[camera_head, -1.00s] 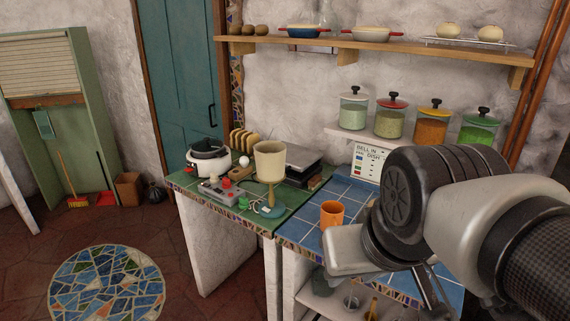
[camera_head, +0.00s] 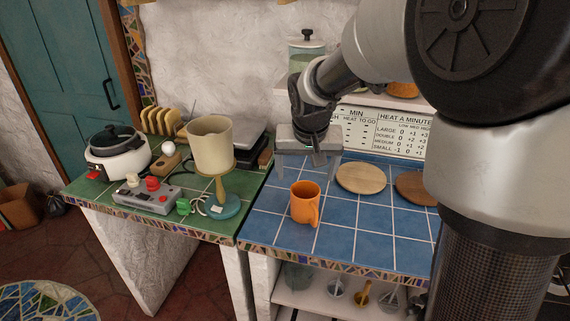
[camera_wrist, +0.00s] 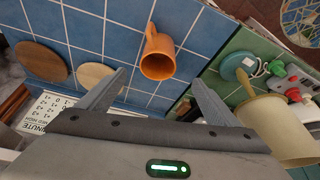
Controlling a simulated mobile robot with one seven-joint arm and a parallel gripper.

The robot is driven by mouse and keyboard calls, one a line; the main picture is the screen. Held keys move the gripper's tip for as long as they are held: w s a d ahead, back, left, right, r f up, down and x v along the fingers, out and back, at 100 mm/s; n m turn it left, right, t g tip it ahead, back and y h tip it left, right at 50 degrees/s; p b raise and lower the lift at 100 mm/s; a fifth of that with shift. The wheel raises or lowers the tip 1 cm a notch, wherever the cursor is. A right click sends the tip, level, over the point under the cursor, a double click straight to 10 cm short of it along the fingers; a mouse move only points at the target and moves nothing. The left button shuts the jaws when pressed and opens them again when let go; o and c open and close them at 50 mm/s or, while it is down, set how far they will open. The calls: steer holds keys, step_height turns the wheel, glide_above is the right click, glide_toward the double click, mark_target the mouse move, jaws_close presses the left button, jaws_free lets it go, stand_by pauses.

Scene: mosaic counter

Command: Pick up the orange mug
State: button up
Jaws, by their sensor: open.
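The orange mug (camera_head: 305,202) stands upright on the blue tiled counter (camera_head: 345,235), near its left side, with its handle toward the lower right in the head view. In the wrist view the mug (camera_wrist: 158,55) shows beyond the fingertips, between their lines, with its open mouth toward the camera. My gripper (camera_head: 306,178) is open and empty, with its fingers pointing down, above and behind the mug in the head view. In the wrist view my gripper (camera_wrist: 160,82) has both fingers spread wide apart. The fingers do not appear to touch the mug.
Two round wooden boards (camera_head: 361,178) (camera_head: 414,187) lie right of the mug. A cream-shaded lamp (camera_head: 212,145) stands close on the left, on the green tiled counter (camera_head: 215,225), beside a grey control box (camera_head: 147,196). A sign board (camera_head: 400,135) and a jar shelf are behind.

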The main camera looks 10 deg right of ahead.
mark_target(307, 207)
steer(key=x, duration=1)
steer(key=b+x, duration=0.1)
steer(key=x, duration=0.4)
steer(key=shift+d+f, duration=0.25)
steer(key=shift+f, duration=0.05)
steer(key=c, duration=1.3)
steer(key=shift+w, duration=0.1)
steer(key=shift+c, duration=0.2)
steer(key=shift+r, duration=0.15)
